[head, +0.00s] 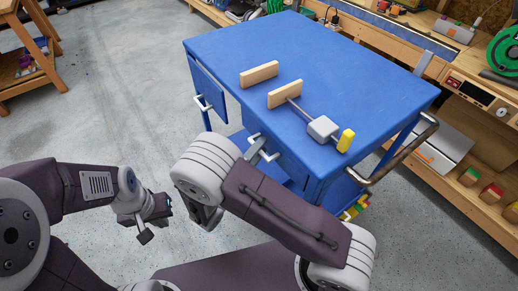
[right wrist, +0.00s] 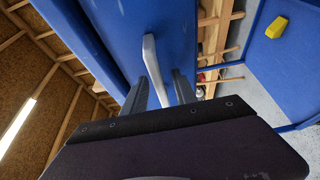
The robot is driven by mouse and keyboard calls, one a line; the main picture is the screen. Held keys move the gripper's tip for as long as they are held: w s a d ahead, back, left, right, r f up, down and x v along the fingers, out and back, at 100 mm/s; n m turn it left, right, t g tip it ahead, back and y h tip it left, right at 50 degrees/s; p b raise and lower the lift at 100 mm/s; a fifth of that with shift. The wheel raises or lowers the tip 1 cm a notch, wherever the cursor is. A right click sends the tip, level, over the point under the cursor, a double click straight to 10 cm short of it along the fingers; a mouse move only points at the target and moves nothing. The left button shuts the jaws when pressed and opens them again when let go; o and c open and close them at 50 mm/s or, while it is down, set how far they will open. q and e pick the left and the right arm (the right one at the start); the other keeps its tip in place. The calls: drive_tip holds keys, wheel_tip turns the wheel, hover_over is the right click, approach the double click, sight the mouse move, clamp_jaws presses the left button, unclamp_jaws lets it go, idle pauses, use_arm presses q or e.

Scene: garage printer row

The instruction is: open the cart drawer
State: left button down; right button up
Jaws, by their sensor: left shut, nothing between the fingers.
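The blue cart (head: 330,70) stands in front of me. A grey bar handle (right wrist: 151,62) on a blue drawer front (right wrist: 120,35) shows upright in the right wrist view. My right gripper (right wrist: 160,92) is open, with one finger on each side of this handle; a gap shows beside it. My left gripper (head: 160,211) is shut and empty, low over the floor left of the cart.
A second blue front with a grey handle (head: 203,103) is on the cart's left. On the cart top lie two wooden blocks (head: 259,74), a rod with a grey block (head: 323,128) and a yellow piece (head: 346,140). A push bar (head: 405,155) juts right.

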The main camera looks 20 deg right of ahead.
clamp_jaws()
idle(1.3)
